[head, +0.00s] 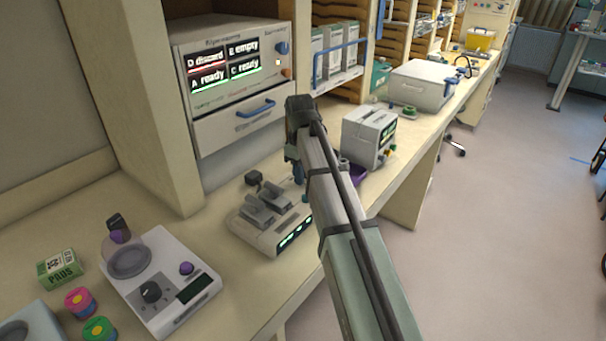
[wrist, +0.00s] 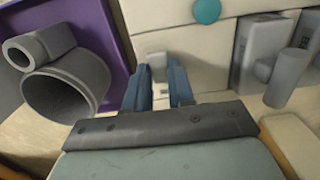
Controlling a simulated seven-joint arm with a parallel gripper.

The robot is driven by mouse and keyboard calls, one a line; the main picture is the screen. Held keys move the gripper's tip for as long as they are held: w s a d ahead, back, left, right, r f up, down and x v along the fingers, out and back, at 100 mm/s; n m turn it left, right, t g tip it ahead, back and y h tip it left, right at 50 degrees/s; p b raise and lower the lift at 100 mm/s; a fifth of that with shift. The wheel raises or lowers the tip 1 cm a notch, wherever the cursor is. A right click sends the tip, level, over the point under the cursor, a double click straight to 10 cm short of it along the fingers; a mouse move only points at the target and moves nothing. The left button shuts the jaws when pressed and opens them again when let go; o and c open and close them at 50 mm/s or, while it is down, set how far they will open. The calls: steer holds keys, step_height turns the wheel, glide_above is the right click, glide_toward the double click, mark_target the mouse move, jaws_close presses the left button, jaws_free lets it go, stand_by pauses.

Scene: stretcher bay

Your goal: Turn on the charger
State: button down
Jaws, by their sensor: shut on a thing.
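The charger (head: 262,236) is a low cream box on the bench in the head view, with grey battery packs seated on top and green lit displays on its front. In the wrist view its cream body (wrist: 190,35) fills the top middle, with a round teal button (wrist: 207,10) and grey packs at the right. My gripper (head: 298,172) reaches down at the charger's right end. In the wrist view the blue fingers of my gripper (wrist: 159,84) are shut on a small pale grey switch-like piece (wrist: 157,62) at the charger. Which way this piece is set cannot be told.
A purple tray (wrist: 118,30) with grey cylinders lies close beside my gripper. A grey box device (head: 368,135) stands behind it. A scale-like device (head: 160,275), a PADS box (head: 59,268) and coloured jars stand left. A drawer cabinet (head: 240,125) stands behind the charger.

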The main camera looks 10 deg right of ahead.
steer(key=c, duration=1)
jaws_free()
steer(key=shift+o, duration=0.2)
steer(key=shift+r, duration=0.1)
step_height(320, 180, up, 12)
steer(key=shift+w+a, duration=0.15)
steer(key=shift+w, duration=0.05)
steer(key=shift+f, duration=0.2)
